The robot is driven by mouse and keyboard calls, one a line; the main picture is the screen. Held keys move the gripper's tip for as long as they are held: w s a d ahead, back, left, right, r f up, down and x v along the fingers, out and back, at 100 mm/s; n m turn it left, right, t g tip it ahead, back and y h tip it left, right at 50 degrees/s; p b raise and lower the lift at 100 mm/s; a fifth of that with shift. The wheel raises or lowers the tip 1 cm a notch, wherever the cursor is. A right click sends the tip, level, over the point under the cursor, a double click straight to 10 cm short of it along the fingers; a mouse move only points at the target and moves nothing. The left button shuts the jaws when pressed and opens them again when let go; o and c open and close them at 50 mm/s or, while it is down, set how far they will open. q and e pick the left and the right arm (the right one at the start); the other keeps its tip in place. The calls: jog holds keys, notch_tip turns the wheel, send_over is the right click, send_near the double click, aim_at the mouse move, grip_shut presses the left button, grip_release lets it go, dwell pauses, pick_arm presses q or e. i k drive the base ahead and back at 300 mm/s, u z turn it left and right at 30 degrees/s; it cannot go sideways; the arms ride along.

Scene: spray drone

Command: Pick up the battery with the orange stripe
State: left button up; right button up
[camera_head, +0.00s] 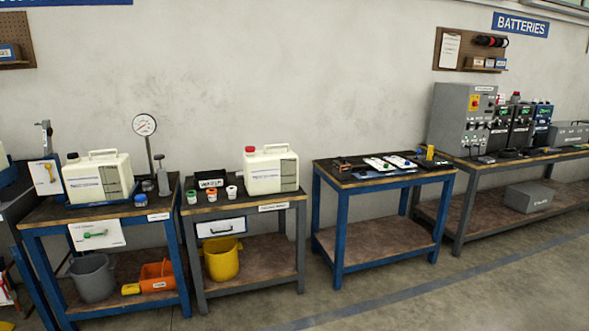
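I cannot make out a battery with an orange stripe for certain. A small blue-framed table (352,184) in the middle right holds a dark item (342,167) with a reddish tint, two flat white items (390,163) and a dark item with a yellow part (430,154). The right bench (474,167), under the BATTERIES sign (520,25), carries a grey control cabinet (461,117) and dark charger-like units (521,125). Details there are too small to tell. Neither of my grippers is in view.
Two tables on the left hold white jugs (97,178) (271,170) and small cups (211,194). Buckets, one grey (93,277) and one yellow (221,258), stand on lower shelves. A grey box (529,197) lies on the right bench's lower shelf. The front floor (450,290) is clear.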

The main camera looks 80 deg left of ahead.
aim_at(341, 164)
jog(key=u, duration=1.7)
jog(key=i, duration=3.05)
jog(key=u, duration=0.85)
